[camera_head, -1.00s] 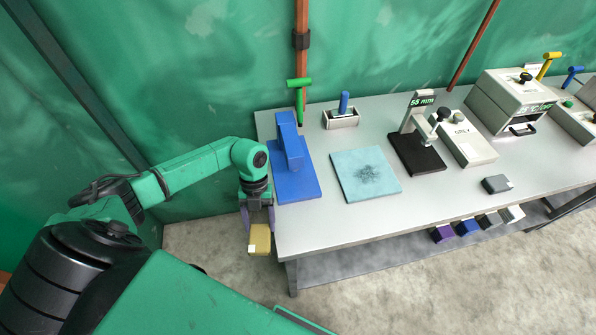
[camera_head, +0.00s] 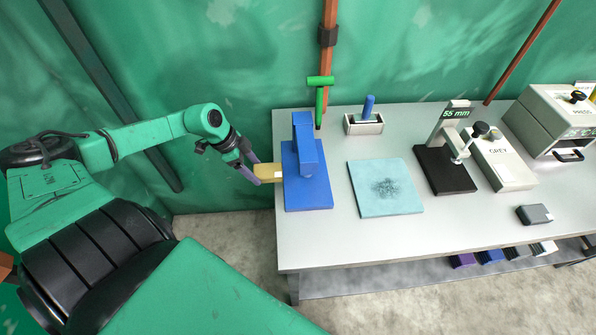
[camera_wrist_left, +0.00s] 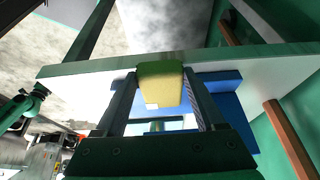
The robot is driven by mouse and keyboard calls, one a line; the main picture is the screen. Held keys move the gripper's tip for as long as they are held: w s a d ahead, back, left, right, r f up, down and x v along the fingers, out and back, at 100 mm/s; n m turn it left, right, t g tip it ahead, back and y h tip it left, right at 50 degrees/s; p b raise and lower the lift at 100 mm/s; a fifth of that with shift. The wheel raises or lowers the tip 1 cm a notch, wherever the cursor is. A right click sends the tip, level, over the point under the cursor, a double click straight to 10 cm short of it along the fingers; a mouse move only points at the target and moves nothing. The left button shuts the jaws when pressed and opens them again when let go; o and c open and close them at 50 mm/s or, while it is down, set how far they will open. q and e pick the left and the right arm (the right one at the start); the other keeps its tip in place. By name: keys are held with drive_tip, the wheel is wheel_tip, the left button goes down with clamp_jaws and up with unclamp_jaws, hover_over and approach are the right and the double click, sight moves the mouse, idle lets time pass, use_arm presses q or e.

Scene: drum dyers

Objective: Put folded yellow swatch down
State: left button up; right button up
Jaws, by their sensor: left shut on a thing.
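The folded yellow swatch (camera_head: 270,173) is a small yellow block with a white patch on it. My left gripper (camera_head: 262,175) is shut on it at the left edge of the table, beside the blue stand. In the left wrist view the swatch (camera_wrist_left: 160,84) sits between the two fingers of my left gripper (camera_wrist_left: 158,95). The blue stand (camera_head: 306,180) has a flat base and an upright block; it also shows behind the swatch in the wrist view (camera_wrist_left: 228,103). Whether the swatch touches the table or stand, I cannot tell. My right gripper is not in view.
On the grey table (camera_head: 345,240) are a light-blue mat (camera_head: 385,188), a small box with a blue handle (camera_head: 363,124), a black-based gauge (camera_head: 445,170), a grey box (camera_head: 505,165) and a dark-grey block (camera_head: 534,214). A press (camera_head: 550,120) stands at the far right.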

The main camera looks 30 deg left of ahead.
sight(275, 169)
use_arm(q)
drive_tip(key=w+d+b, duration=0.2)
drive_tip(key=b, duration=0.1)
drive_tip(key=w+d+f+b, duration=0.1)
drive_tip(key=d+b, duration=0.1)
drive_tip(key=b, duration=0.1)
drive_tip(key=shift+w+d+b, duration=0.3)
drive_tip(key=shift+w+b, duration=0.05)
drive_tip(key=shift+w, duration=0.05)
drive_tip(key=w+d, duration=0.1)
drive_tip(key=d+p, duration=0.1)
drive_tip(key=w+d+r, duration=0.1)
drive_tip(key=shift+w+d+p, duration=0.3)
drive_tip(key=shift+d+p, duration=0.05)
drive_tip(key=shift+d, duration=0.05)
drive_tip(key=shift+b+x, duration=1.05)
drive_tip(key=shift+x, duration=0.15)
drive_tip(key=shift+r, duration=0.2)
drive_tip(key=o, duration=1.3)
drive_tip(key=b+v, duration=0.1)
drive_tip(key=v, duration=1.1)
drive_tip(key=shift+r+b, duration=0.1)
drive_tip(key=shift+b, duration=0.25)
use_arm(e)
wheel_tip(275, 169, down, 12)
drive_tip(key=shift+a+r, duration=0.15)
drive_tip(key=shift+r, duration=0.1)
